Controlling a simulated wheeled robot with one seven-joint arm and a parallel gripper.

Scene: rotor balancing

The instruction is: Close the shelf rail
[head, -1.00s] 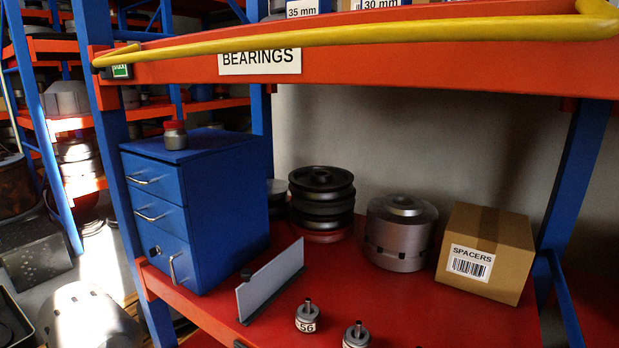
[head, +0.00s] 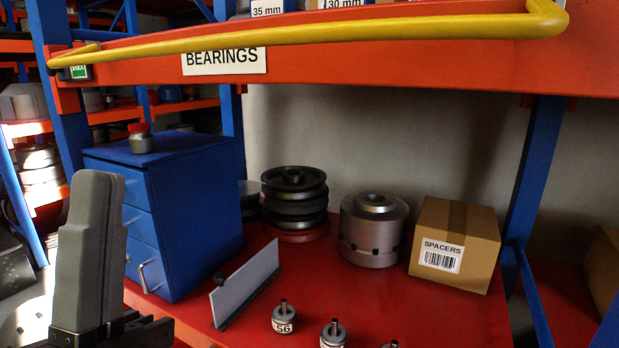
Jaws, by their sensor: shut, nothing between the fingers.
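The yellow shelf rail (head: 310,38) runs across the front of the upper orange shelf beam (head: 420,65), above the BEARINGS label (head: 224,60). Its left end meets the beam beside a small green tag (head: 78,72). Its right end bends back toward the shelf near the top right. My gripper (head: 100,185) stands upright at the lower left, its grey fingers together and empty. It is below the rail's left end and apart from it, in front of the blue drawer cabinet.
The red lower shelf (head: 390,318) holds the blue drawer cabinet (head: 195,215), a grey upright plate (head: 245,283), dark pulleys (head: 295,200), a metal chuck (head: 372,230), a SPACERS box (head: 455,245) and small knobbed weights (head: 284,318). A blue post (head: 535,170) stands at right.

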